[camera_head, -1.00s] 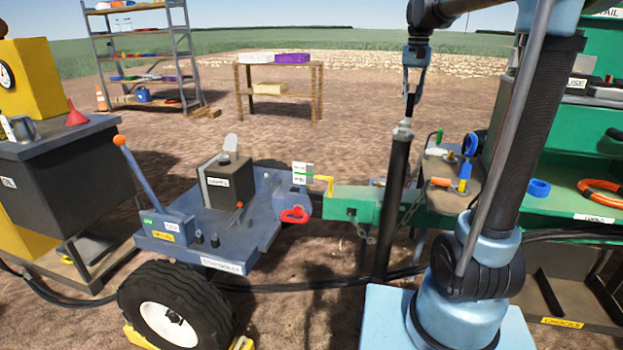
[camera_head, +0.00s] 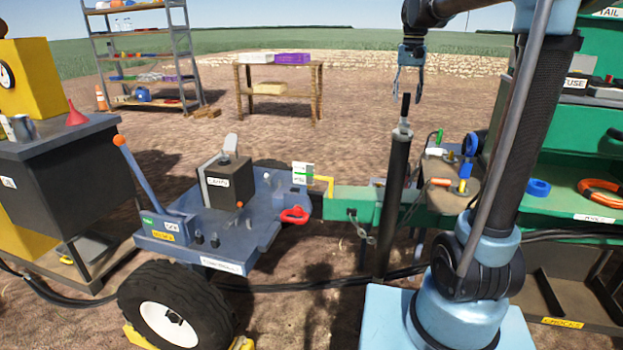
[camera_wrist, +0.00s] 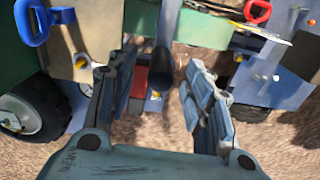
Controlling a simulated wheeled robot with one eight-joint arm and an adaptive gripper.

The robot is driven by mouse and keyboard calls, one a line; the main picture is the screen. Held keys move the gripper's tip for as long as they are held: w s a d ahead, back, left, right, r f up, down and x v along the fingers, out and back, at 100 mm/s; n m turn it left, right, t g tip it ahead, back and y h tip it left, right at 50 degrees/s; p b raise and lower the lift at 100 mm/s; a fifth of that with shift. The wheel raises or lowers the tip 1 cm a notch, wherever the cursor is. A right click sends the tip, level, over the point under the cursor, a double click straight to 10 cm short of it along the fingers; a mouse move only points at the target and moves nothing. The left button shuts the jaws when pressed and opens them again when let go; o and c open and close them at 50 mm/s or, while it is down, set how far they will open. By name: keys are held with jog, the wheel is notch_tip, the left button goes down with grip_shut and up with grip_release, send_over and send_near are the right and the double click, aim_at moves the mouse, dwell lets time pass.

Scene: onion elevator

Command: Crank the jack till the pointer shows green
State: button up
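The jack (camera_head: 395,200) is a dark upright post at the green drawbar (camera_head: 345,203), with a light cap. A short black crank grip (camera_head: 405,105) stands up from its top. In the wrist view, the dark grip (camera_wrist: 162,65) shows beyond and between the spread fingers of my gripper (camera_wrist: 163,95), touching neither. A white-and-green gauge plate (camera_head: 302,172) stands left of the jack, with a yellow pointer (camera_head: 325,182) beside it. The pointer's exact reading is too small to tell.
A chain (camera_head: 362,230) hangs by the drawbar.

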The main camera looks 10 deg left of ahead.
dwell(0.5)
jog(key=shift+r, duration=4.5)
jog(key=shift+s, duration=0.15)
jog(key=s+d+f+t, duration=0.1)
jog(key=s+d+f, duration=0.4)
jog(key=s+f, duration=0.3)
jog(key=s+d+f, duration=0.5)
jog(key=s+f, duration=0.1)
jog(key=s, duration=0.4)
jog(key=s+d+f, duration=0.2)
jog(key=s+f, duration=0.6)
jog(key=f, duration=0.3)
jog(key=s+d+f+n+t, duration=0.1)
jog(key=s+d+f, duration=0.1)
jog(key=s+f, duration=0.6)
notch_tip(320, 180, down, 3)
jog(key=shift+f, duration=0.15)
